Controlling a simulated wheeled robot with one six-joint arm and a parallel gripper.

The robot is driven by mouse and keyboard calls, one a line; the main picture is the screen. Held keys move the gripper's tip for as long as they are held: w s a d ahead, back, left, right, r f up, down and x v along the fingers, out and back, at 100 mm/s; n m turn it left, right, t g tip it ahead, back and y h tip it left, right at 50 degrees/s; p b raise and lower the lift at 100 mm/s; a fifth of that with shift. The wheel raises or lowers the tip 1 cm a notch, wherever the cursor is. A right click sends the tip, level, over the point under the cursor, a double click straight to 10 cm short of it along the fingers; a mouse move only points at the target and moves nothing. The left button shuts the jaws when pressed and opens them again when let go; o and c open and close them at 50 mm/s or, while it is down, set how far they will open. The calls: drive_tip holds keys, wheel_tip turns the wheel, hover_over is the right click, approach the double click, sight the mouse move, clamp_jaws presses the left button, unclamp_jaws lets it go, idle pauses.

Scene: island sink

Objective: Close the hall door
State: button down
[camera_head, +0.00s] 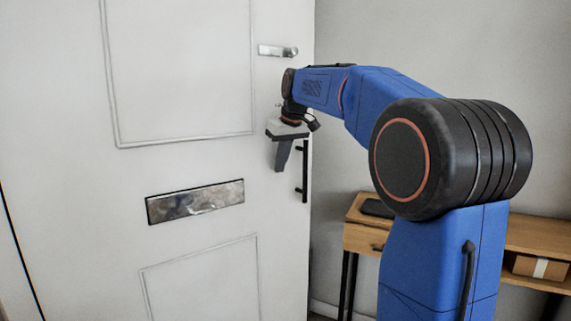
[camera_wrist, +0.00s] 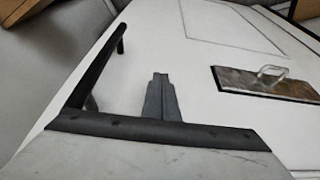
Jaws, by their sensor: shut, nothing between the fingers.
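The white hall door (camera_head: 195,165) fills the left of the head view, with its free edge to the right. It has a silver lever (camera_head: 278,51) near the top and a black vertical pull handle (camera_head: 304,172) near that edge. My gripper (camera_head: 280,168) points down in front of the door, just left of the pull handle, with its fingers together and empty. In the wrist view the shut fingers (camera_wrist: 160,80) are over the white door face (camera_wrist: 205,75), with the black handle (camera_wrist: 98,68) to their left. I cannot tell whether the fingers touch the door.
A metal letter plate (camera_head: 195,201) is on the door, and it also shows in the wrist view (camera_wrist: 240,82). A wooden desk (camera_head: 358,240) stands against the grey wall (camera_head: 450,45) at right, with a dark object on top and a box (camera_head: 540,266) on its shelf.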

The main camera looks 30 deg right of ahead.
drive_tip(key=shift+w, duration=0.35)
drive_tip(key=shift+w, duration=0.1)
